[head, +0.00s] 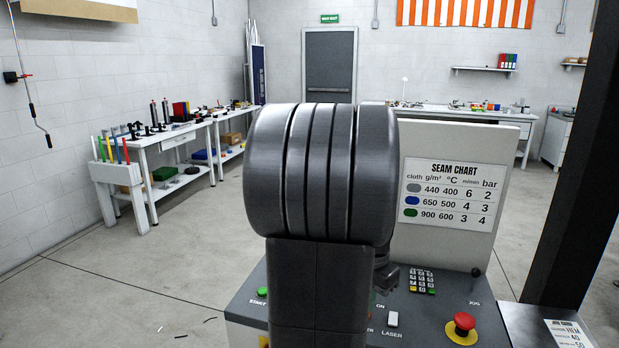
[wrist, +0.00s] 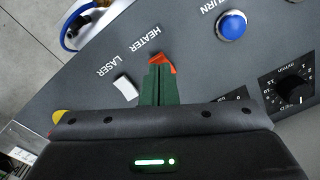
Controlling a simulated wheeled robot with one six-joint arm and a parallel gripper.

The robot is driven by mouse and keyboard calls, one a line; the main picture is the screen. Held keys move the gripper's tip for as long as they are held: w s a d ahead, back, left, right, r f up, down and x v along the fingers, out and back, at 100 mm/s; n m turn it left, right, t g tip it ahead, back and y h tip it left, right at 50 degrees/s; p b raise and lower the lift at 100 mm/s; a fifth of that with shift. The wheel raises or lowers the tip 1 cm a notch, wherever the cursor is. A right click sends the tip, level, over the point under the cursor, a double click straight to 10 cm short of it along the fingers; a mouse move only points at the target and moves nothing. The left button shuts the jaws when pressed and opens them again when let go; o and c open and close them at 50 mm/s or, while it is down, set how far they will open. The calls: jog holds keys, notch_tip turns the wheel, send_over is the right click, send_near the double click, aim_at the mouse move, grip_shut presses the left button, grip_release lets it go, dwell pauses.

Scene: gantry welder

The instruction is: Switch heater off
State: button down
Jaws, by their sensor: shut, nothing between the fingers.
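The red heater switch (wrist: 163,61) sits on the grey control panel (wrist: 190,75), beside the HEATER label in the wrist view. It is partly hidden by my fingers. My gripper (wrist: 157,69) has its green fingers shut together with nothing between them. The fingertips overlap the switch's near edge in the picture; I cannot tell whether they touch it. Whether the switch is lit or tilted is also unclear. In the head view my arm hides most of the switch and the gripper.
A white laser switch (wrist: 125,88) lies close left of the heater switch. A blue button (wrist: 231,25) and a black dial (wrist: 293,88) are to the right. In the head view, a red emergency stop (head: 462,328), a keypad (head: 422,280) and a seam chart (head: 453,190) show.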

jog(key=shift+f+b, duration=0.5)
jog(key=shift+f, duration=0.3)
jog(key=shift+r, duration=0.2)
notch_tip(320, 180, up, 7)
jog(key=p, duration=0.6)
jog(key=shift+f, duration=0.1)
jog(key=shift+f, duration=0.2)
notch_tip(320, 180, down, 7)
jog(key=b, duration=0.6)
jog(key=shift+r, duration=0.3)
notch_tip(320, 180, up, 9)
jog(key=p, duration=0.7)
dwell(1.4)
